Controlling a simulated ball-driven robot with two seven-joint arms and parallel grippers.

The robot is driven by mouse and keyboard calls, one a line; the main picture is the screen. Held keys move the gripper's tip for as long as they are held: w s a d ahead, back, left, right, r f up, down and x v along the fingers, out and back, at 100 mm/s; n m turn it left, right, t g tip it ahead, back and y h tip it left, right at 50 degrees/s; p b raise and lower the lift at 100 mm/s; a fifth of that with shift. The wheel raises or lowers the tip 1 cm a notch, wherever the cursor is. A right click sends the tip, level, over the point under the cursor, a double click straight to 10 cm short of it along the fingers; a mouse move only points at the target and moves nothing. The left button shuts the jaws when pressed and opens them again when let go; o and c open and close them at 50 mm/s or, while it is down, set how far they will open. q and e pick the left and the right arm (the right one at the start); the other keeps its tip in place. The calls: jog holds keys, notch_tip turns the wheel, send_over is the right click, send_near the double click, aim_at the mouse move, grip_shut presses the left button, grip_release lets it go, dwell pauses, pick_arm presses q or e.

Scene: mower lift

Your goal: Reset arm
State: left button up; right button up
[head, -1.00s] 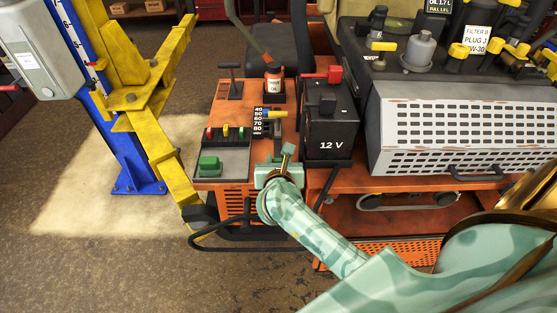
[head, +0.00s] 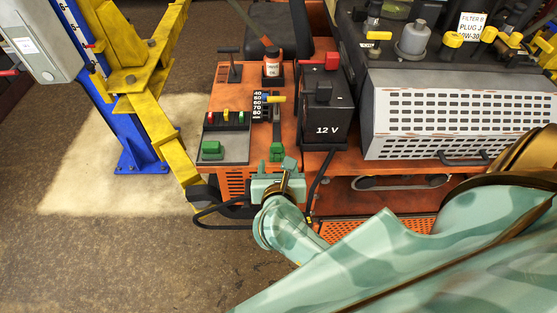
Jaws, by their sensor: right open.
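My right gripper (head: 290,170) is at the end of my mottled green right arm, which comes in from the lower right. It is open and hangs over the front edge of the orange mower's control deck (head: 236,103), just below a green switch (head: 277,152). No object shows between its fingers. My left gripper is not in the head view.
The black 12 V battery (head: 326,110) with a red terminal cap stands close right of my right gripper. A grey switch panel (head: 225,137) lies to its left. A white perforated cover (head: 455,117) is at right. A blue and yellow lift post (head: 125,120) stands at left. The floor at lower left is clear.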

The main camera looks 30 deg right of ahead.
jog(key=v, duration=0.4)
jog(key=shift+s+a+r+p, duration=0.1)
jog(key=shift+s+a+p, duration=0.15)
jog(key=shift+p, duration=0.15)
